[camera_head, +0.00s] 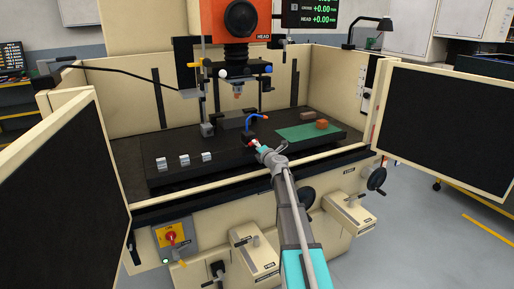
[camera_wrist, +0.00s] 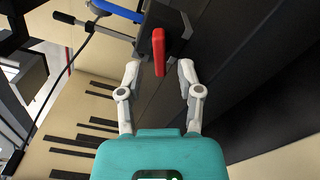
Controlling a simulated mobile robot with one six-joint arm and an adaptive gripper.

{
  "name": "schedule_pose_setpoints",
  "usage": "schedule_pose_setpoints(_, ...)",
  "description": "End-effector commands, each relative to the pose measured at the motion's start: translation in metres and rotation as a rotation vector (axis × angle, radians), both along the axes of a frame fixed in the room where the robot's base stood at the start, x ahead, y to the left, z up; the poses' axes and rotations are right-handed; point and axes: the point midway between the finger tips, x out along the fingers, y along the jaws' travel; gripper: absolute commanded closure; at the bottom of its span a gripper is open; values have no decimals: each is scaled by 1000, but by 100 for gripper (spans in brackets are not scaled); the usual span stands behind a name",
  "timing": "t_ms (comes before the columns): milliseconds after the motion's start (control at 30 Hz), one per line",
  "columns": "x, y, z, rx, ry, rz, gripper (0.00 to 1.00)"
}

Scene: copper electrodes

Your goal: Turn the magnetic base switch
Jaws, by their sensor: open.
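The magnetic base is a dark block (camera_wrist: 160,18) at the top of the wrist view, with a red switch lever (camera_wrist: 158,50) on its near face. In the head view the base (camera_head: 248,135) stands on the dark machine table, with a blue arm (camera_head: 256,117) above it. My gripper (camera_wrist: 158,70) is open, with one pale finger on each side of the red lever. Gaps show between the lever and both fingers. In the head view my gripper (camera_head: 259,147) is right in front of the base and hides part of it; the lever is too small to make out clearly there.
Several small metal blocks (camera_head: 184,160) sit at the left of the dark table (camera_head: 230,171). Copper-brown blocks (camera_head: 306,137) lie at the right, by a green mat (camera_head: 297,133). The machine head (camera_head: 238,55) hangs above. Open dark-panelled doors (camera_head: 446,120) flank the work area.

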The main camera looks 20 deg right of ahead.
Motion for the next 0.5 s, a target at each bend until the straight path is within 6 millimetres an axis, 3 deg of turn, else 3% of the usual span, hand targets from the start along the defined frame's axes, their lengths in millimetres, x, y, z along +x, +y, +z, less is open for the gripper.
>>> schedule_pose_setpoints(267,-2,0,0,-3,0,0,53)
schedule_pose_setpoints(500,-16,0,0,-4,0,0,53)
